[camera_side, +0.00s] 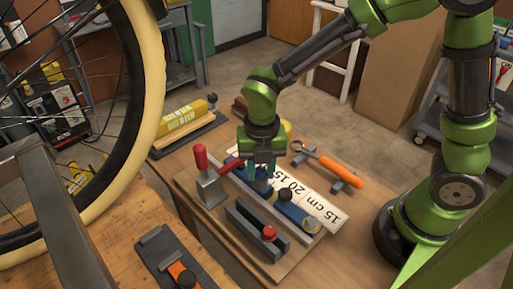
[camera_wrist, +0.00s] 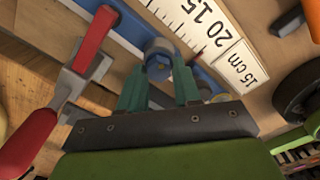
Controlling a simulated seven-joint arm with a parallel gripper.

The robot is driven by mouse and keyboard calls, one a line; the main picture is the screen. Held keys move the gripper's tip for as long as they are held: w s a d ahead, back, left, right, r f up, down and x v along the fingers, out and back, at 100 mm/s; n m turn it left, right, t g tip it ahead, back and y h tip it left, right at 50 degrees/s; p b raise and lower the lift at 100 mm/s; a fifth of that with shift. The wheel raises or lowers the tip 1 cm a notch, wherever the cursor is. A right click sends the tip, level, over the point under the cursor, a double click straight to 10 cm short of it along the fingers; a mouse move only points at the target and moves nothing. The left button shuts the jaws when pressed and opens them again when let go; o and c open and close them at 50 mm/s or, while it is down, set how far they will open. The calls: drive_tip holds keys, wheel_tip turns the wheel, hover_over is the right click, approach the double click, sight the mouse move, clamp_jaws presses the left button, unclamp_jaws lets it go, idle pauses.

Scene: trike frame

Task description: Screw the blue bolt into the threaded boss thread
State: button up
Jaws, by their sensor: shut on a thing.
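My gripper (camera_side: 262,168) points down over the fixture on the bench. In the wrist view its two teal fingers (camera_wrist: 159,78) are closed on a blue-grey round part, which I take to be the blue bolt (camera_wrist: 158,50). In the side view the fingers largely cover the bolt, and a little blue shows below them. The fingers are close above the fixture rail. The threaded boss cannot be made out clearly; the bolt and fingers are over that area. I cannot tell whether the bolt is engaged in a thread.
A red-handled toggle clamp (camera_side: 207,180) stands close left of my gripper. A white ruler strip (camera_side: 310,200) lies to the right, with an orange-handled tool (camera_side: 340,171) behind it. A dark block with a red knob (camera_side: 258,232) is in front. A large wheel (camera_side: 150,85) fills the left.

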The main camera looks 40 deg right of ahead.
drive_tip(key=shift+m, duration=0.8)
drive_tip(key=shift+m, duration=0.9)
drive_tip(key=shift+w+m, duration=0.1)
drive_tip(key=shift+m, duration=0.7)
drive_tip(key=shift+m, duration=0.9)
